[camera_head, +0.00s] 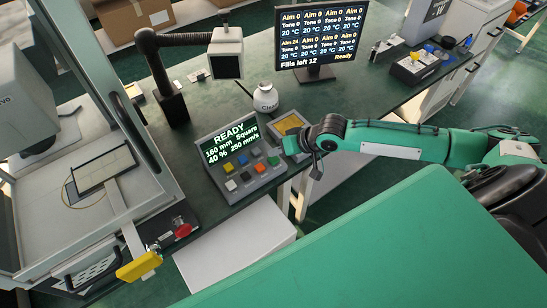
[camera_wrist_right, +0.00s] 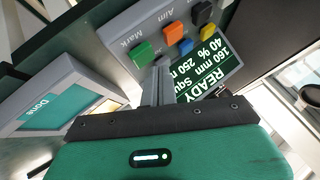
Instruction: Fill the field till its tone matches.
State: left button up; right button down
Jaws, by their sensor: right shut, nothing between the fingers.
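The control box (camera_head: 240,160) stands on the bench, its display (camera_head: 231,143) reading READY, 160 mm, Square, 40 % and 250 mm/s. Several coloured buttons sit below it; the wrist view shows a green button (camera_wrist_right: 142,53) and an orange button (camera_wrist_right: 173,33), with the labels Mark and Aim. A framed plate (camera_head: 104,168) lies inside the open machine. My right gripper (camera_wrist_right: 158,75) is shut and empty, close to the buttons; I cannot tell whether it touches. My left gripper is out of view.
A panel marked Done (camera_wrist_right: 42,115) stands beside the control box. A white flask-like container (camera_head: 265,97) and a black jointed arm with a white head (camera_head: 226,53) stand behind. A yellow-handled part (camera_head: 138,266) and red knob (camera_head: 182,230) are at the machine's front.

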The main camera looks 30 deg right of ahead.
aim_at(277, 160)
dwell(0.4)
jog(key=shift+f, duration=0.45)
jog(key=shift+f, duration=0.45)
dwell(0.5)
jog(key=shift+r+p, duration=0.1)
jog(key=shift+p, duration=0.25)
jog(key=shift+r+p, duration=0.8)
jog(key=shift+p, duration=0.15)
notch_tip(277, 160, up, 5)
jog(key=p, duration=0.5)
